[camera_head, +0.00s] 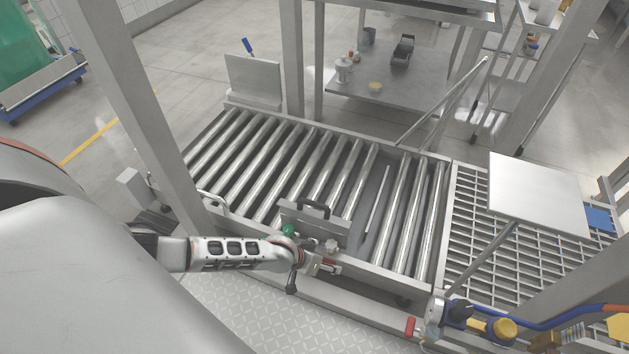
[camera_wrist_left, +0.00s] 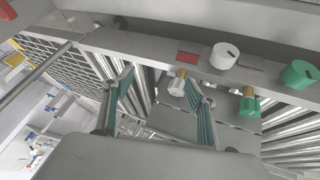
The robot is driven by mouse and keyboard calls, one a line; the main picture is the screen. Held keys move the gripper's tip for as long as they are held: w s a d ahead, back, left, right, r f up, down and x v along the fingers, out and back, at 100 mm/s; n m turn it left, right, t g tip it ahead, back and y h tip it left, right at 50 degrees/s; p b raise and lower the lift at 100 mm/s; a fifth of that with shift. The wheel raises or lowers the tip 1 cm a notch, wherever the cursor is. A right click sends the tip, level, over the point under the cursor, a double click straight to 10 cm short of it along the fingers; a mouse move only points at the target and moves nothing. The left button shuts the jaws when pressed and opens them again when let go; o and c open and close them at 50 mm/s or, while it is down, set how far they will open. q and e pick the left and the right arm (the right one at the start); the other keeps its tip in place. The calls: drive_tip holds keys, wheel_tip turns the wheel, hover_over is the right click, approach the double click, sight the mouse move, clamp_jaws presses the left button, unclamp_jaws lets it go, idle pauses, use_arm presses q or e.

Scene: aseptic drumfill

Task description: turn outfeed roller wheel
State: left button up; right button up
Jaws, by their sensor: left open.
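In the left wrist view, a small white wheel on a brass stem (camera_wrist_left: 177,84) shows between the open fingers of my left gripper (camera_wrist_left: 170,88). Nothing is held; whether the fingers reach the wheel's depth is unclear. A green wheel on a brass stem (camera_wrist_left: 249,104) is to the right, outside the fingers. Above are a white knob (camera_wrist_left: 223,56), a green knob (camera_wrist_left: 299,74) and a red label (camera_wrist_left: 188,58) on a grey rail. No name shows which wheel is the outfeed one. In the head view, my left gripper (camera_head: 308,264) is at the conveyor's front rail, near a grey-white knob (camera_head: 332,246) and a green knob (camera_head: 288,230).
The roller conveyor (camera_head: 290,170) lies behind the rail, with a dark-handled plate (camera_head: 313,222) close to my gripper. A slanted plate on a post (camera_head: 538,195) stands over the grating at right. A steel post (camera_head: 140,115) rises at left. Blue hose (camera_head: 560,319) and valves fill the lower right.

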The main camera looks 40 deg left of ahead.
use_arm(q)
drive_tip(key=a+f+b, duration=0.2)
drive_tip(key=a+f, duration=0.1)
drive_tip(key=f, duration=0.2)
drive_tip(key=w+a+f+n+g+y+b, duration=0.1)
drive_tip(key=a+f+b, duration=0.2)
drive_tip(key=a+f, duration=0.1)
drive_tip(key=a+f+n+y+b, duration=0.1)
drive_tip(key=a+f+b, duration=0.1)
drive_tip(key=a+f, duration=0.2)
drive_tip(key=shift+w+f+g, duration=0.15)
drive_tip(key=shift+f, duration=0.6)
drive_tip(key=shift+w+f+g, duration=0.15)
drive_tip(key=shift+f, duration=0.6)
drive_tip(key=shift+w+d+f+b, duration=0.1)
drive_tip(key=shift+w+f+b, duration=0.2)
drive_tip(key=shift+b, duration=0.1)
drive_tip(key=shift+w+f, duration=0.2)
drive_tip(key=shift+w, duration=0.15)
drive_tip(key=shift+w+r, duration=0.15)
drive_tip(key=shift+w, duration=0.05)
use_arm(e)
drive_tip(key=s+a+f+m+y, duration=0.1)
drive_tip(key=s+a+f+m, duration=0.1)
drive_tip(key=a+f+m, duration=0.2)
drive_tip(key=shift+s+a+y, duration=0.25)
drive_tip(key=shift+a+y, duration=0.05)
drive_tip(key=shift+a, duration=0.65)
use_arm(q)
drive_tip(key=c, duration=1.1)
